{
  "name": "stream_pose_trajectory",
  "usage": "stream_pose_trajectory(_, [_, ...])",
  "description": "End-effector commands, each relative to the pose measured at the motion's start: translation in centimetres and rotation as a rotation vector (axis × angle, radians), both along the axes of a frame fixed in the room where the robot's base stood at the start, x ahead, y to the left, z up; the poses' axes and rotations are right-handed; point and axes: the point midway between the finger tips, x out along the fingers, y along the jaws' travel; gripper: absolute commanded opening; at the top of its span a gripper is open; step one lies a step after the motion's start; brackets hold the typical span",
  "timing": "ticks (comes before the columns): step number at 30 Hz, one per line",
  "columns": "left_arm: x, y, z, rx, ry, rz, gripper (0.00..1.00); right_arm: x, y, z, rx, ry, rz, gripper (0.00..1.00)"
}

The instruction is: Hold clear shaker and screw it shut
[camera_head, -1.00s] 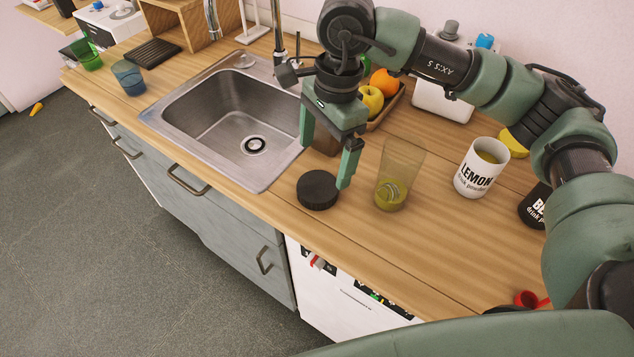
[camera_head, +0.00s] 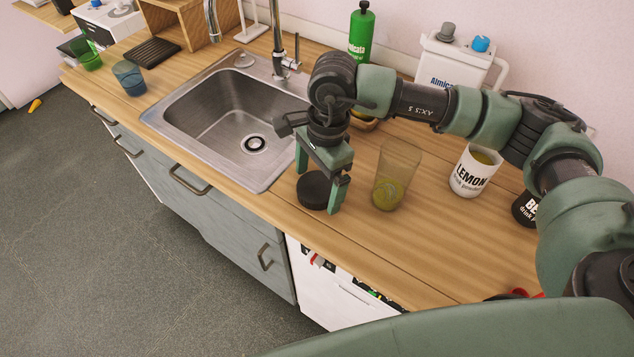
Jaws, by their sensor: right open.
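The clear shaker (camera_head: 402,164) stands upright and uncovered on the wooden counter, with a greenish-yellow content at its bottom. Its black lid (camera_head: 312,191) lies flat on the counter to the left of the shaker, near the front edge. My right gripper (camera_head: 317,190) points down over the lid with its green fingers apart, one on each side of it. The finger on the right hides part of the lid's edge; I cannot tell whether it touches. My left gripper is not in view.
A steel sink (camera_head: 225,120) lies to the left. A white lemon powder can (camera_head: 474,172) and a dark can (camera_head: 525,206) stand right of the shaker. A green bottle (camera_head: 361,38) and a white canister (camera_head: 452,65) stand at the back. The counter in front of the shaker is clear.

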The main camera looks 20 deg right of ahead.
Motion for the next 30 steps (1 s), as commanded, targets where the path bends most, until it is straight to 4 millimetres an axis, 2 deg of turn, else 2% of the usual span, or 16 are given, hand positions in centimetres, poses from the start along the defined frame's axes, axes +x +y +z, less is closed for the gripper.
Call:
stream_pose_trajectory(8, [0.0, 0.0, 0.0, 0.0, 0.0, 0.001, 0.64, 0.0, 0.0, -0.1, 0.0, -0.001, 0.0, 0.96])
stream_pose_trajectory(9, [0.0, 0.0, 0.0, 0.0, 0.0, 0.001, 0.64, 0.0, 0.0, -0.1, 0.0, -0.001, 0.0, 0.93])
stream_pose_trajectory(15, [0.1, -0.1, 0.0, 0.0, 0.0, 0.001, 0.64, 0.0, 0.0, 0.0, 0.0, -0.001, 0.0, 0.38])
stream_pose_trajectory(16, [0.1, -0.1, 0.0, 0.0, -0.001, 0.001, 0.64, 0.0, 0.0, 0.0, 0.0, -0.001, 0.0, 0.35])
stream_pose_trajectory(25, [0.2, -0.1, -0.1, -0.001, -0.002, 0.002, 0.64, 0.1, 0.0, 0.2, 0.0, -0.002, 0.0, 0.35])
stream_pose_trajectory(30, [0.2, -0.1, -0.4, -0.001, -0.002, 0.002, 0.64, 0.1, 0.0, 1.5, 0.001, -0.004, 0.0, 0.35])
